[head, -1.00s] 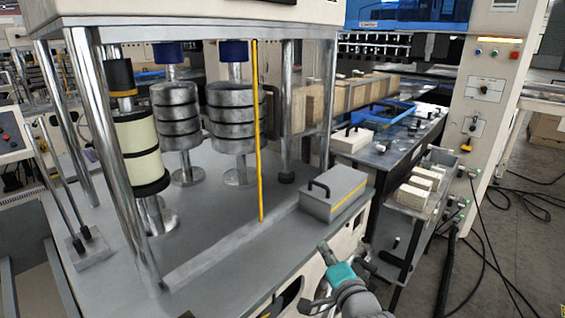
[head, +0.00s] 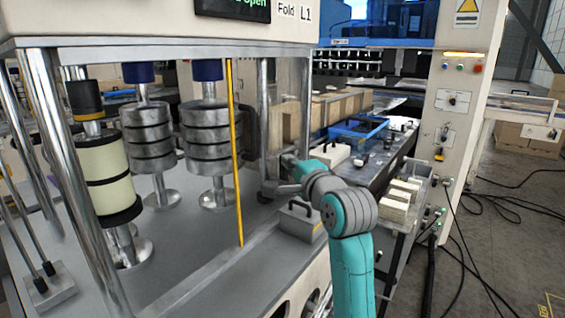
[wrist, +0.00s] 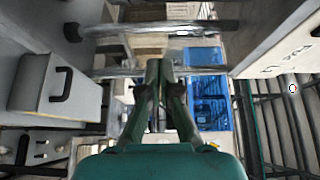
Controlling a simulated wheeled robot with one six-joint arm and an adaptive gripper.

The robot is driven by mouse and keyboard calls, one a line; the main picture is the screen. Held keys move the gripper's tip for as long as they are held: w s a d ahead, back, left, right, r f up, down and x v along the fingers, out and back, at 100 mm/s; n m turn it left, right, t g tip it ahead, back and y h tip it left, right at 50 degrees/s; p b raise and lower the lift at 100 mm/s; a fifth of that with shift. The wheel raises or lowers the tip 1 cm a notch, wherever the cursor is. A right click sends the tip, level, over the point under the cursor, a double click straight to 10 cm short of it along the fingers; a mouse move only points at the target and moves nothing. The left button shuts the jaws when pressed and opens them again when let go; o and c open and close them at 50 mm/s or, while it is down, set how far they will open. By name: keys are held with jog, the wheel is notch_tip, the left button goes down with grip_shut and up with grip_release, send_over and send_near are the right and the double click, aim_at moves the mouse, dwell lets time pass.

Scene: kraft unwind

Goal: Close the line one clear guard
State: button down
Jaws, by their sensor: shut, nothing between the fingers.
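The line one clear guard shows in the head view as a see-through panel with a yellow edge strip (head: 236,150), standing upright at the unwind stand. A dark handle (head: 251,125) is beside the strip, near the chrome corner post. The sign (head: 232,5) above is cut off; the word "Open" shows on it. My gripper (head: 287,160) is near the corner post, to the right of the handle, and apart from the handle. Its fingers (wrist: 157,68) are together and empty in the wrist view, pointing towards chrome posts. I cannot make out the clear panel in the wrist view.
A grey box (head: 302,221) with a black handle sits on the deck's right corner; it also shows in the wrist view (wrist: 55,85). Metal rolls (head: 208,140) stand inside the frame. A blue tray (head: 358,130) is at right. Cables (head: 500,215) lie on the floor.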

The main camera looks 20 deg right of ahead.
jog(key=w, duration=0.8)
jog(key=shift+s+a, duration=0.25)
jog(key=shift+a, duration=0.5)
jog(key=shift+s+a, duration=0.3)
jog(key=shift+a, duration=0.45)
jog(key=shift+s+a, duration=0.25)
jog(key=shift+a, duration=0.5)
